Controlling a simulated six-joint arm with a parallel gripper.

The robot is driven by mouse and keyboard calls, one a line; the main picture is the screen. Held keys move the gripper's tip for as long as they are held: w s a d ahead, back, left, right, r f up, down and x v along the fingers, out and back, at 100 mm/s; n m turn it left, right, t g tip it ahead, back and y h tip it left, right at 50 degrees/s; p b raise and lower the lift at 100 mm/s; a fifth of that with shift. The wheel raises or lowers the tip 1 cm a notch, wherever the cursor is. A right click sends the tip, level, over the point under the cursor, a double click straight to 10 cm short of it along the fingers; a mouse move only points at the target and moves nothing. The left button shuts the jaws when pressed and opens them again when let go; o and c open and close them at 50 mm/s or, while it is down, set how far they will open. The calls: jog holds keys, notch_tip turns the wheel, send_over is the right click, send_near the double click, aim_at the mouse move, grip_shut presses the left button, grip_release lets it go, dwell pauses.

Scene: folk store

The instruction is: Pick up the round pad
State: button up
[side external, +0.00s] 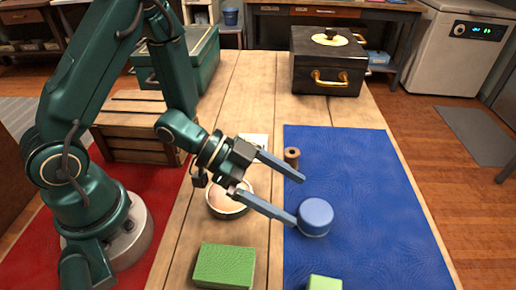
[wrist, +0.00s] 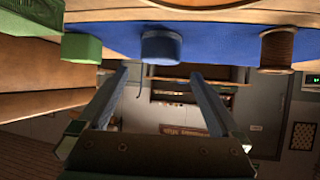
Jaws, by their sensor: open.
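The round pad (side external: 315,217) is a short blue cylinder standing on the blue mat (side external: 385,205), near the mat's left edge. In the wrist view the pad (wrist: 161,47) shows at the top, between the lines of the two fingers. My gripper (side external: 297,198) is open and empty, with its long fingers spread and pointing toward the mat. In the side view the nearer fingertip lies right beside the pad's left side; I cannot tell whether they touch. In the wrist view my gripper (wrist: 160,85) has nothing between its fingertips.
A wooden spool (side external: 292,158) stands on the mat behind the pad. A small green block (side external: 325,283) is at the front edge. A bowl (side external: 230,208) sits below my wrist, and a larger green block (side external: 224,266) lies left. A black box (side external: 328,75) stands behind. The mat's right side is clear.

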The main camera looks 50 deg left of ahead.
aim_at(317, 211)
jog(key=shift+x, duration=2.6)
jog(key=shift+a+f, duration=0.1)
jog(key=shift+s, duration=0.1)
jog(key=c, duration=1.3)
jog(key=shift+c, duration=0.2)
